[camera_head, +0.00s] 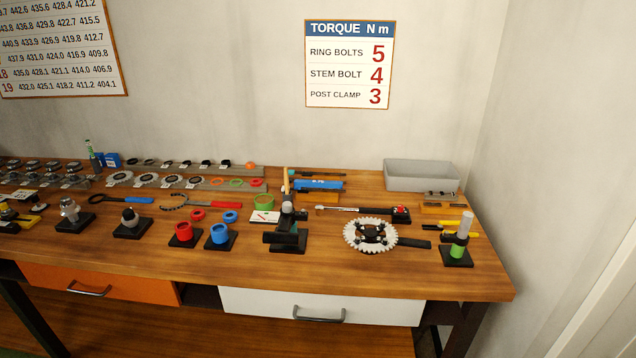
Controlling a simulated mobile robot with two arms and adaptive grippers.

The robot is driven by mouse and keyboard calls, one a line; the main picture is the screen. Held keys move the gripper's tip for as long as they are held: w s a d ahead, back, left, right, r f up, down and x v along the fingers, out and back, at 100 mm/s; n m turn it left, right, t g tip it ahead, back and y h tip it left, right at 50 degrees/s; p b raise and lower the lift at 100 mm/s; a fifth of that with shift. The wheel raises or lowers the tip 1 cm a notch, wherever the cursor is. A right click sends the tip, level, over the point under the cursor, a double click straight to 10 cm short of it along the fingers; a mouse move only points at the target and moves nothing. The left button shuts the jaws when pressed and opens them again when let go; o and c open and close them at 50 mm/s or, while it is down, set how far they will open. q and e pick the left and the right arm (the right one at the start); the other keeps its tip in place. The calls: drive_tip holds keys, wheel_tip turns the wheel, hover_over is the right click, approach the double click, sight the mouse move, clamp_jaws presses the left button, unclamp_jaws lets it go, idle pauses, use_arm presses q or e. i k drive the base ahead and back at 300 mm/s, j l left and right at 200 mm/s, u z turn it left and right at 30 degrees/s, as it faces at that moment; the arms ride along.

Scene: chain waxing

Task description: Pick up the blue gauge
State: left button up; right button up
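A long flat blue tool (318,184) with pale marking lies toward the back of the wooden bench, right of the middle. It looks like the blue gauge, but its marking is too small to read. It lies across or beside an orange-brown block or holder; I cannot tell which. A black stand (287,238) with an upright part is in front of it and to the left, close to its left end. Neither of my grippers shows in the head view, and nothing is seen touching the blue tool.
A chainring with a crank (370,235) lies front right, near a torque wrench (350,210). A grey bin (420,176) stands back right. A green-and-white cylinder (459,245) stands near the right edge.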

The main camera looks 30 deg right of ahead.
sight(298, 184)
drive_tip(key=z, duration=0.95)
drive_tip(key=i+l, duration=0.1)
